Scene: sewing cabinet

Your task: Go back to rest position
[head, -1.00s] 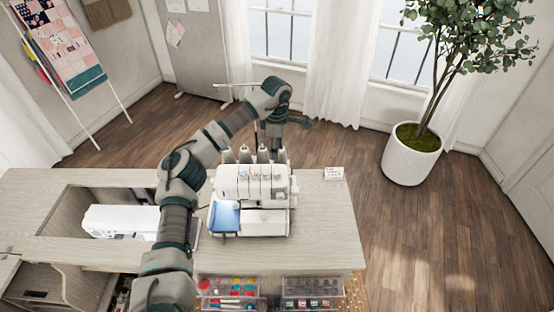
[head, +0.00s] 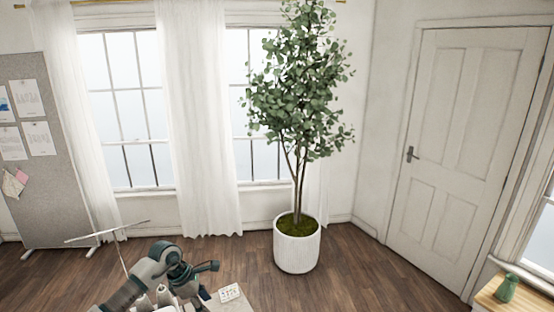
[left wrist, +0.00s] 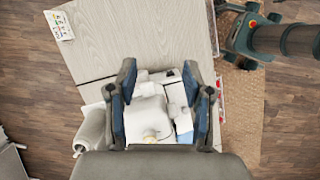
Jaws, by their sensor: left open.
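My left gripper (left wrist: 160,98) is open, with its two dark blue-grey fingers apart in the left wrist view. It hangs above a white sewing machine (left wrist: 150,118), which shows between and below the fingers, apparently with nothing gripped. In the head view my left arm comes in at the bottom left, and the left gripper (head: 207,267) shows small at its end. The tops of the machine's thread cones (head: 163,293) show beneath that arm. My right gripper is not seen in either view.
The pale tabletop (left wrist: 140,40) carries a small printed card (left wrist: 60,25). A potted tree (head: 297,245) stands on the wooden floor ahead. A closed white door (head: 455,150) is at right, with a green vase (head: 507,288) on a wooden top (head: 515,300). Open floor lies between.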

